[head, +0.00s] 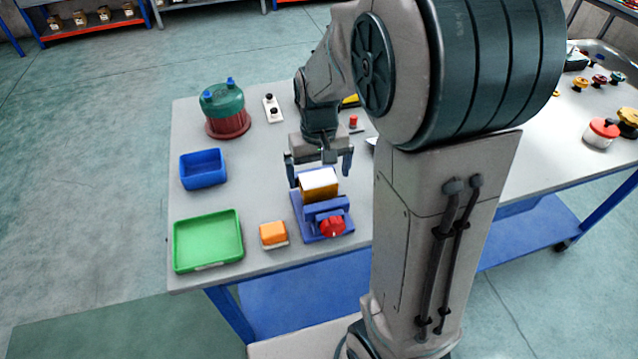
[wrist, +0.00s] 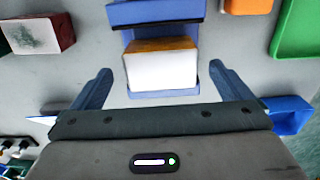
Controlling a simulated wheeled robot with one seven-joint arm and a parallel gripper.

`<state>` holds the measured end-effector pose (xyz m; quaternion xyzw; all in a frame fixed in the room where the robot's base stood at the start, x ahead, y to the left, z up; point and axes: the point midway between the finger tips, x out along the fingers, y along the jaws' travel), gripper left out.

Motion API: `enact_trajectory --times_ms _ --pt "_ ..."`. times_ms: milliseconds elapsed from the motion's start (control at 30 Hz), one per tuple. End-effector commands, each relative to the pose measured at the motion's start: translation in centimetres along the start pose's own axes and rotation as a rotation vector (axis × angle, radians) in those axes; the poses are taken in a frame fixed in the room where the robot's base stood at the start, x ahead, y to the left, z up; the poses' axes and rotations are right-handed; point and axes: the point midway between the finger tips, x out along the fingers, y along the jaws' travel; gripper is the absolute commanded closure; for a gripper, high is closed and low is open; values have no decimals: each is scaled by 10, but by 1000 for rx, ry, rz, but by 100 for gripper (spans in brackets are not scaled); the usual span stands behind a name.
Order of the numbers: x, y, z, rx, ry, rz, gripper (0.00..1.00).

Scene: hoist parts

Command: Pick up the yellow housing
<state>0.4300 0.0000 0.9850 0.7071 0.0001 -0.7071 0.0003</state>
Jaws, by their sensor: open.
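The yellow housing (head: 318,187), a block with a white top and golden-yellow side, sits in a blue vise (head: 311,231) with a red knob. In the wrist view the housing (wrist: 161,70) shows its white face, with the blue vise (wrist: 155,12) around it. My gripper (head: 319,168) is open and points down, above and just behind the housing in the head view. In the wrist view its fingers (wrist: 160,72) stand apart on either side of the housing, with gaps both sides. Whether the fingertips reach down to its level I cannot tell.
An orange block (head: 272,234) and a green tray (head: 208,241) lie left of the vise. A blue bin (head: 203,168) and a green-and-red drum (head: 224,110) stand farther back. A dark red block (wrist: 38,33) shows in the wrist view. My arm hides the table's middle.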

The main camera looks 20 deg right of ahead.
Motion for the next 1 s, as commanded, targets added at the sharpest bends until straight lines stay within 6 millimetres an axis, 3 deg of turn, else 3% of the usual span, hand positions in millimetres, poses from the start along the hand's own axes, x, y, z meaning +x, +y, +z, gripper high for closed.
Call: enact_trajectory --times_ms 200,467,700,1000 --pt "26 -1 -1 1 -1 0 2" --pt "29 -2 -1 0 0 0 2" --pt "29 -2 -1 0 1 -1 60" --pt "23 -2 -2 0 5 -1 60"
